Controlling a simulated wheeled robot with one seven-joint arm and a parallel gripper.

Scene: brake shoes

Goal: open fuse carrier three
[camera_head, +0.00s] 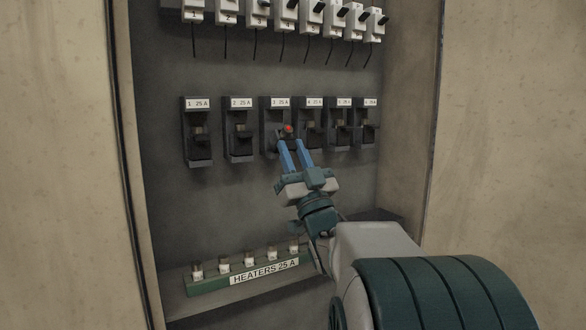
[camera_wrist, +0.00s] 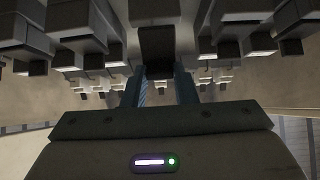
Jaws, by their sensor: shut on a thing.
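Fuse carrier three (camera_head: 273,120) is a dark block with a white label reading 3 25 A, third from the left in the row of carriers. A small red spot (camera_head: 289,128) shows at its right side, by my fingertips. My gripper (camera_head: 290,142) reaches up to it from below right, its two blue fingers close together and shut on the dark front part of the carrier. In the wrist view the fingers (camera_wrist: 159,84) meet a dark block (camera_wrist: 157,45). The fingertips hide part of the carrier, so I cannot tell how far its front part is tilted.
Carriers one (camera_head: 197,135) and two (camera_head: 238,130) stand to the left, carrier four (camera_head: 313,122) and others close on the right. White breakers (camera_head: 257,14) with hanging wires sit above. A green fuse rack (camera_head: 245,276) labelled HEATERS 25 A stands on the cabinet floor.

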